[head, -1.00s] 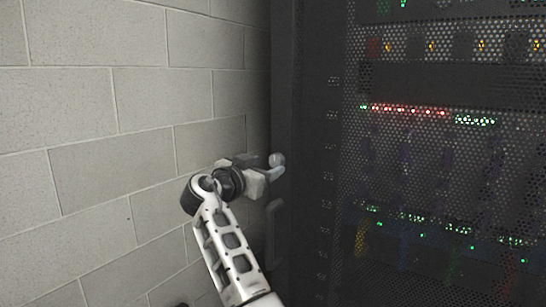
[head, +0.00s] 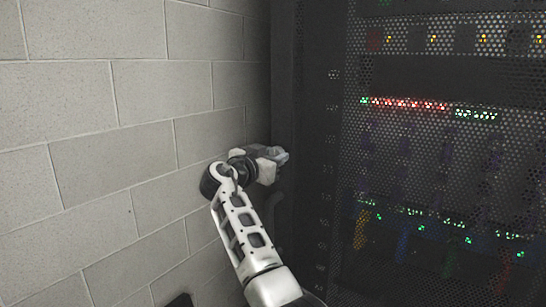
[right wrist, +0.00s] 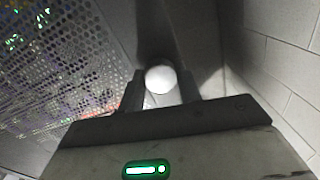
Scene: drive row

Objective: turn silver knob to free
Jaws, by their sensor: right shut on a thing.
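The silver knob (right wrist: 160,79) shows in the right wrist view as a pale round shape between the two fingers of my right gripper (right wrist: 160,92). The fingers are shut on it from both sides. In the head view my right gripper (head: 280,158) is at the left edge of the dark rack door, and the gripper hides the knob. How far the knob is turned cannot be told. My left gripper is in neither view.
The dark rack with its perforated door (head: 430,160) fills the right side, with red and green lights behind the mesh. A grey block wall (head: 110,120) stands on the left, close to my right arm.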

